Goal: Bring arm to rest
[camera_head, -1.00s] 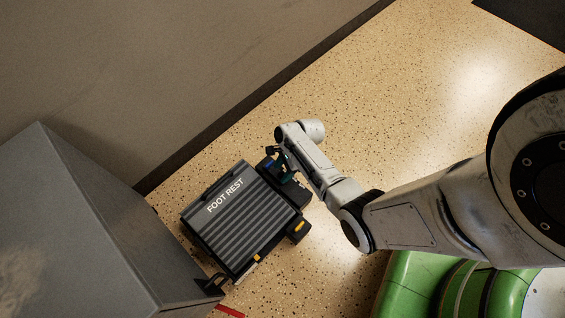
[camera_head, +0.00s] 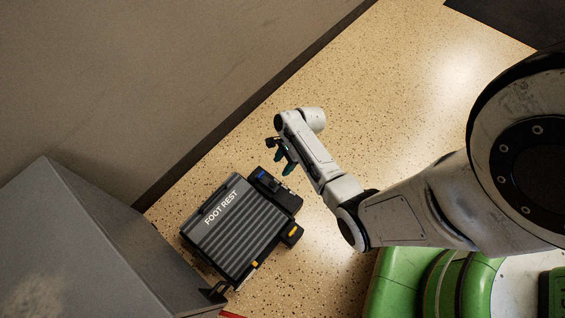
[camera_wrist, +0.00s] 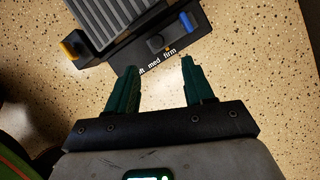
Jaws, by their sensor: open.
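My gripper (camera_head: 284,163) is open and empty. Its two dark green fingers stand apart in the wrist view (camera_wrist: 158,82), with speckled floor showing between them. The arm reaches in from the right in the head view. A dark grey foot rest (camera_head: 240,228) with a ribbed top and white lettering lies on the floor, below and left of my gripper. In the wrist view the foot rest's end panel (camera_wrist: 130,52) is just beyond the fingertips, with a blue slider, a dark knob and "med firm" lettering. The fingers look apart from it.
A grey cabinet (camera_head: 95,245) stands left of the foot rest, close to its lower corner. A grey wall (camera_head: 150,80) with a dark skirting runs behind. Open speckled floor (camera_head: 390,100) lies above and right of the foot rest.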

